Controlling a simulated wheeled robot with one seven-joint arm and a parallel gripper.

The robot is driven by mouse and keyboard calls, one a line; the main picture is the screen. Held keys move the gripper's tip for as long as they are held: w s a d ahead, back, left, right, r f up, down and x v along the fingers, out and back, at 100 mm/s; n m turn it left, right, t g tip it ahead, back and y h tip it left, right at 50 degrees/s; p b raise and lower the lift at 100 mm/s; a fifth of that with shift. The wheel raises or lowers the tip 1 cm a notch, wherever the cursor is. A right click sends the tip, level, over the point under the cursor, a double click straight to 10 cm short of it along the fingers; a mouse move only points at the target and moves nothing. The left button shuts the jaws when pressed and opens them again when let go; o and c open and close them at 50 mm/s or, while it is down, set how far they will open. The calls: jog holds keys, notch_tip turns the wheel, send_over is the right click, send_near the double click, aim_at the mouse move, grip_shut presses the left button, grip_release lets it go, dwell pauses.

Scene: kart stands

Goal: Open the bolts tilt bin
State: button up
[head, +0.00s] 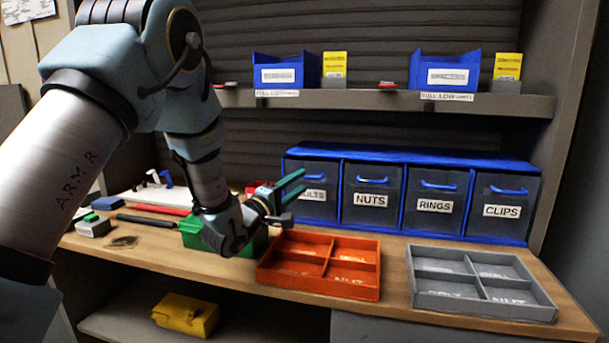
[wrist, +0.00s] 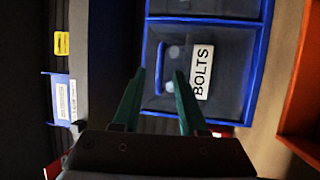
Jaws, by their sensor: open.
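The bolts tilt bin (head: 317,199) is the leftmost of a row of dark bins in a blue frame, and its front looks shut. My arm partly covers its label in the head view. In the wrist view the bolts bin (wrist: 228,92) shows its full "BOLTS" label and a blue handle (wrist: 161,68). My gripper (head: 303,184) is in front of the bin at its left side, open and empty. In the wrist view my gripper's green fingers (wrist: 160,75) point at the bin, with the tips close to the handle's lower end; I cannot tell whether they touch.
The nuts (head: 371,215), rings (head: 433,221) and clips (head: 500,226) bins stand to the right, shut. An orange divided tray (head: 269,277) and a grey one (head: 421,301) lie in front. A green box (head: 192,240) is beneath my wrist. A shelf (head: 370,100) runs above the bins.

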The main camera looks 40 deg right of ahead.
aim_at(314, 186)
jog(key=shift+x, duration=1.35)
jog(key=shift+c, duration=0.2)
grip_shut()
